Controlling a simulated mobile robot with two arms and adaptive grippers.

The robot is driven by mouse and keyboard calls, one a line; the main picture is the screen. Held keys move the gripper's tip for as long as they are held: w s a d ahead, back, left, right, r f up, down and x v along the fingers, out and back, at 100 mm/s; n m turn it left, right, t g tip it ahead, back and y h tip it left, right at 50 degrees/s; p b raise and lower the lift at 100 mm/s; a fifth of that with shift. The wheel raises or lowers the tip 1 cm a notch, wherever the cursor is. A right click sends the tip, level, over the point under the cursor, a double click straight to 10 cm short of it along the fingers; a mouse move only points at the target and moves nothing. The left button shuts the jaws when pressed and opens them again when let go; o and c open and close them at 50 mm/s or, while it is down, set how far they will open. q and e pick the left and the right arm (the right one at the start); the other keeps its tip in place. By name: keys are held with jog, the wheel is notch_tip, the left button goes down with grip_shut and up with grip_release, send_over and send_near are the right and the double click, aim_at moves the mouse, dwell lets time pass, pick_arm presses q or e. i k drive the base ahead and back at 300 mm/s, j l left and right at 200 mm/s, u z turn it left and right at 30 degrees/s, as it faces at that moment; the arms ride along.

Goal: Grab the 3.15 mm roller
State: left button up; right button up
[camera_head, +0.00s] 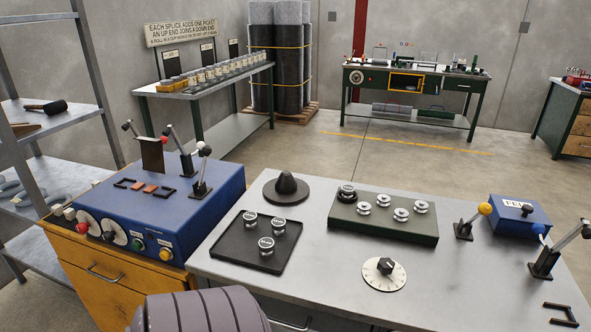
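Small metal rollers show in the head view. Three stand in a black tray (243,259) on the grey workbench: one at the left (250,219), one at the upper right (279,225) and one at the front (266,245). Their tops bear pale labels, too small to read. Several more silver rollers (401,214) sit on a dark green block (395,233) to the right, with a darker piece (346,192) at its back left. I cannot tell which roller is the 3.15 mm one. Neither of my grippers shows.
A dial (384,273) lies in front of the block. A blue lever box (166,210) stands left, a smaller blue box (518,215) right. Levers stand by the right edge. The bench front is mostly clear.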

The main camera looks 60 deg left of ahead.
aim_at(347, 191)
jog(key=u, duration=1.7)
jog(key=i+j+u, duration=0.1)
jog(key=j, duration=0.35)
jog(key=i+j+u, duration=0.1)
jog(key=j, duration=0.3)
jog(key=i+j+u, duration=0.1)
jog(key=j, duration=0.3)
jog(key=i, duration=0.1)
